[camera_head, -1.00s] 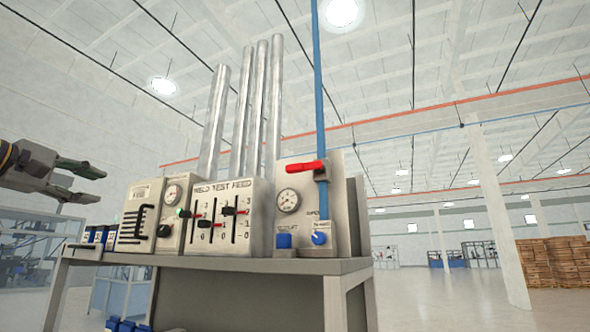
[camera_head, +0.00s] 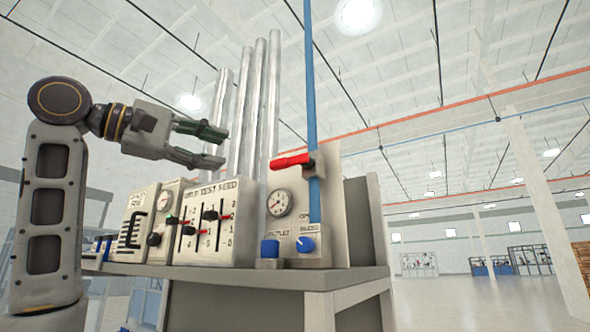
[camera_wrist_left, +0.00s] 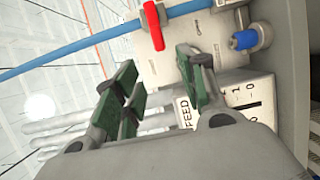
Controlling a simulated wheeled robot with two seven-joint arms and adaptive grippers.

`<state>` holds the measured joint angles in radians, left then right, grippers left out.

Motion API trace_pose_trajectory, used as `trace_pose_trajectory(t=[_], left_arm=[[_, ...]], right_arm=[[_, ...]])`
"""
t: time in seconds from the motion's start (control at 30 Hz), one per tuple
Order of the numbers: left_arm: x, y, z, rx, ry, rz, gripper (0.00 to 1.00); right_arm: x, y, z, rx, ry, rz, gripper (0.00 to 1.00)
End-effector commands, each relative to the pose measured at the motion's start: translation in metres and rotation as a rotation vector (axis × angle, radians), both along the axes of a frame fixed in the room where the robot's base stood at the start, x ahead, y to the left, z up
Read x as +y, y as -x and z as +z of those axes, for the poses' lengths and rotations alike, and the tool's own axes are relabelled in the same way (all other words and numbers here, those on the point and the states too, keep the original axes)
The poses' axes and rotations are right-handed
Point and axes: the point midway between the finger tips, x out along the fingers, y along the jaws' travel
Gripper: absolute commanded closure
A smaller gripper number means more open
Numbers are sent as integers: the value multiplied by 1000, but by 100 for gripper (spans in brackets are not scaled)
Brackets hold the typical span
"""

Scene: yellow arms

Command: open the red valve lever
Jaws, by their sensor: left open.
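The red valve lever (camera_head: 291,161) sits on the vertical blue pipe (camera_head: 313,110), above the gauge panel. It points left, roughly level and crosswise to the pipe. My left gripper (camera_head: 218,147) is open and empty, to the left of the lever and slightly higher, with a clear gap. In the left wrist view the lever (camera_wrist_left: 153,26) shows beyond the open fingers (camera_wrist_left: 155,75), near the top middle. My right gripper is not in view.
The weld test feed panel (camera_head: 205,222) with several small levers stands below my left gripper. Metal tubes (camera_head: 255,110) rise behind it. A blue knob (camera_head: 305,244) and a gauge (camera_head: 279,203) sit below the lever. All stand on a grey bench (camera_head: 340,280).

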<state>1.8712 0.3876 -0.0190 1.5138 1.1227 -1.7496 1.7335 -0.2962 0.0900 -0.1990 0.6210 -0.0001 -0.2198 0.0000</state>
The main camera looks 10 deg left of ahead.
Motion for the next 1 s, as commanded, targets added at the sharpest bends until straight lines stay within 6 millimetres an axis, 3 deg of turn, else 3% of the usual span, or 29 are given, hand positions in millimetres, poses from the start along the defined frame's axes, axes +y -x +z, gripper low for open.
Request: trace_pose_trajectory(t=[0.2,0.57,1.0], left_arm=[[-11,1,0,-1,-6,-20,59],[-12,1,0,0,-6,-20,59],[-31,-22,1,0,-7,-20,59]], right_arm=[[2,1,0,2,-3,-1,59],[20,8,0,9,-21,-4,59],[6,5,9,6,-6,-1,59]])
